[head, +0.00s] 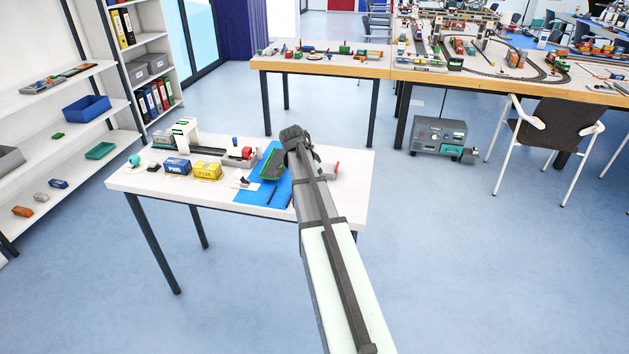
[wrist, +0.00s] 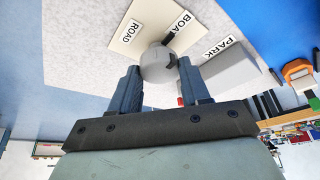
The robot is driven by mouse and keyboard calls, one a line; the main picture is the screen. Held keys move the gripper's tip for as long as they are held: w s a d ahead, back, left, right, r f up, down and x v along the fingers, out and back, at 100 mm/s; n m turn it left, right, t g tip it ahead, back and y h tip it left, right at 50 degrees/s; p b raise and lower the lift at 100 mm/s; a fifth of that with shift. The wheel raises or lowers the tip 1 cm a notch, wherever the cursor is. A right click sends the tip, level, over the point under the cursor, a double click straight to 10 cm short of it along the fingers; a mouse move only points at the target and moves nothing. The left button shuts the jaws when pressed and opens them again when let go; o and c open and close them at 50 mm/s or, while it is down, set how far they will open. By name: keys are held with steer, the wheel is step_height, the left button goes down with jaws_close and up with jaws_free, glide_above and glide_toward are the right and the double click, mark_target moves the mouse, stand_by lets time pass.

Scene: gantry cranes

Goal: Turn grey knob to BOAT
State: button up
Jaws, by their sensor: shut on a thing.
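The grey knob (wrist: 155,61) is round and sits at the edge of a cream plate (wrist: 138,36) in the wrist view. My gripper (wrist: 158,68) is shut on it, with one dark finger on each side. The ROAD label (wrist: 131,30) is on the plate, left of the bar. The PARK label (wrist: 217,48) is to the right. In the head view my arm reaches over the small table, and the knob and fingertips cannot be made out.
A grey block (wrist: 230,69) stands right of the knob in the wrist view. In the head view the small table (head: 330,202) holds a blue mat (head: 282,191), yellow boxes (head: 208,171) and a white gantry (head: 186,131). Shelves (head: 100,118) stand left.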

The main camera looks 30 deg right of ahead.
steer(key=shift+m, duration=0.4)
steer(key=o, duration=1.1)
steer(key=shift+c, duration=0.2)
steer(key=v, duration=1.3)
steer(key=shift+w+r, duration=0.15)
steer(key=shift+r, duration=0.2)
steer(key=shift+a, duration=0.1)
